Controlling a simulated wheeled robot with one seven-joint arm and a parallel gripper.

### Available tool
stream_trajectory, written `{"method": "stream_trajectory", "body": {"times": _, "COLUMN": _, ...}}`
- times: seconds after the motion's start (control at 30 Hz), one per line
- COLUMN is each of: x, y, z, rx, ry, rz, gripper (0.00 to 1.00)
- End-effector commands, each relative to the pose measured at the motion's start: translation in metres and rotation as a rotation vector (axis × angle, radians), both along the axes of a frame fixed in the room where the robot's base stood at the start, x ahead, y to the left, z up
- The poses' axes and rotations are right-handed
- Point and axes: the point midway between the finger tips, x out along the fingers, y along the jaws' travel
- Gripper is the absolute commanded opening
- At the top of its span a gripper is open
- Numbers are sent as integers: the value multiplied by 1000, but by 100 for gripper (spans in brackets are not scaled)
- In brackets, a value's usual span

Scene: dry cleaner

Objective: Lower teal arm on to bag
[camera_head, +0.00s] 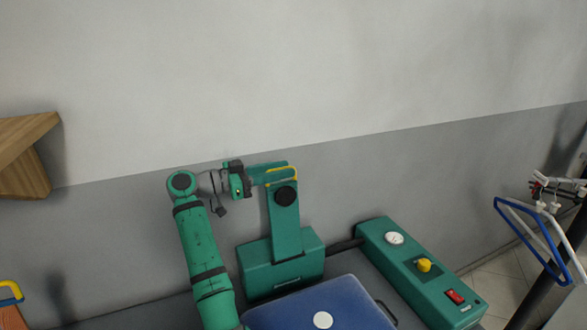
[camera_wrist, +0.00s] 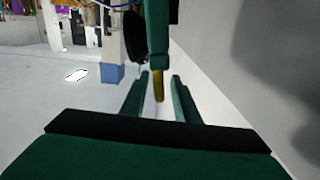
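The teal arm (camera_head: 285,222) stands raised on its teal base at the back of the counter, with a black round pivot and a yellow handle (camera_head: 284,169) at its top end. A flat blue bag (camera_head: 350,303) with a white disc on it lies below and in front, partly cut off by the picture's bottom edge. My gripper (camera_head: 254,180) is at the top left of the teal arm, by the handle. In the wrist view my gripper (camera_wrist: 160,92) is open, and the yellow handle (camera_wrist: 158,88) shows between its fingers with gaps on both sides.
A wooden shelf (camera_head: 25,150) is on the wall at left. Blue and white hangers (camera_head: 535,225) hang at far right. The wall is close behind the teal arm.

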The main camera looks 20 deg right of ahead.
Motion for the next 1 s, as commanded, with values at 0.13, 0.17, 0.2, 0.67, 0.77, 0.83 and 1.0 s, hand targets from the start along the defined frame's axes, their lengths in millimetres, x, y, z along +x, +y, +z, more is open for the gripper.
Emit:
{"method": "stream_trajectory", "body": {"times": 0.13, "x": 0, "y": -22, "z": 0, "rx": 1, "ry": 0, "rz": -2, "gripper": 28}}
{"method": "stream_trajectory", "body": {"times": 0.17, "x": 0, "y": -26, "z": 0, "rx": 1, "ry": 0, "rz": -2, "gripper": 28}}
{"method": "stream_trajectory", "body": {"times": 0.2, "x": 0, "y": -29, "z": 0, "rx": 1, "ry": 0, "rz": -2, "gripper": 28}}
{"method": "stream_trajectory", "body": {"times": 0.67, "x": 1, "y": -38, "z": 0, "rx": 1, "ry": 0, "rz": -1, "gripper": 23}}
{"method": "stream_trajectory", "body": {"times": 0.77, "x": 1, "y": -38, "z": 0, "rx": 1, "ry": 0, "rz": -1, "gripper": 0}}
{"method": "stream_trajectory", "body": {"times": 0.83, "x": 1, "y": -38, "z": 0, "rx": 0, "ry": -1, "rz": -1, "gripper": 0}}
{"method": "stream_trajectory", "body": {"times": 1.0, "x": 1, "y": -38, "z": 1, "rx": 0, "ry": -4, "rz": 0, "gripper": 0}}
